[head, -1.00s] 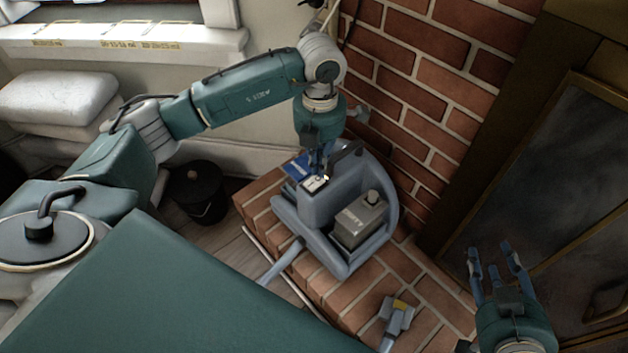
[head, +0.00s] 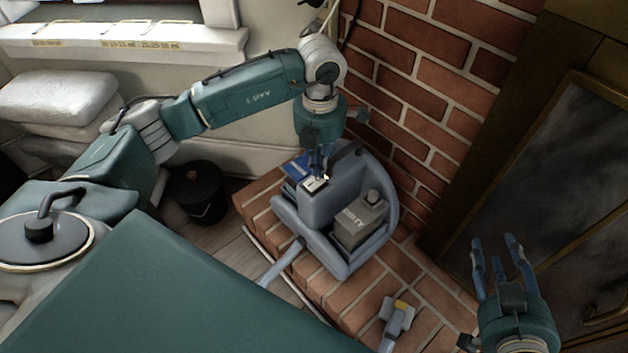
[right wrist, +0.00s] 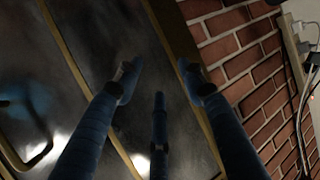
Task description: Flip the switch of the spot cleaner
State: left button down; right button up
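Whether the tips touch the switch is hidden. My right gripper (head: 503,245) is open and empty, to the right of the cleaner; its spread fingers show in the right wrist view (right wrist: 158,85).
A grey nozzle (head: 396,318) with a yellow part lies on the hearth (head: 345,300) in front of the cleaner. A brick wall (head: 425,90) rises close behind. A dark bin (head: 198,190) stands at left. The dark fireplace door (head: 560,190) is at right.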

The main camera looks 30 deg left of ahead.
pick_arm(q)
jog(key=shift+f+b, duration=0.4)
jog(key=shift+f, duration=0.25)
pick_arm(e)
jog(key=shift+w+a+r+t+y, duration=0.15)
jog(key=shift+w+r+t, duration=0.15)
jog(key=shift+r, duration=0.3)
jog(key=shift+w+a+r+t+y, duration=0.15)
jog(key=shift+r+t, duration=0.2)
jog(key=shift+r, duration=0.3)
jog(key=shift+w+a+r+t+y, duration=0.15)
jog(key=shift+w+r+t, duration=0.15)
jog(key=shift+r, duration=0.3)
dwell(0.4)
pick_arm(q)
jog(key=shift+f, duration=0.35)
pick_arm(e)
jog(key=shift+w+a+r+t, duration=0.15)
jog(key=shift+r+t, duration=0.25)
jog(key=shift+r, duration=0.35)
jog(key=shift+w+a+r+t, duration=0.1)
jog(key=shift+r+t, duration=0.25)
jog(key=shift+r, duration=0.35)
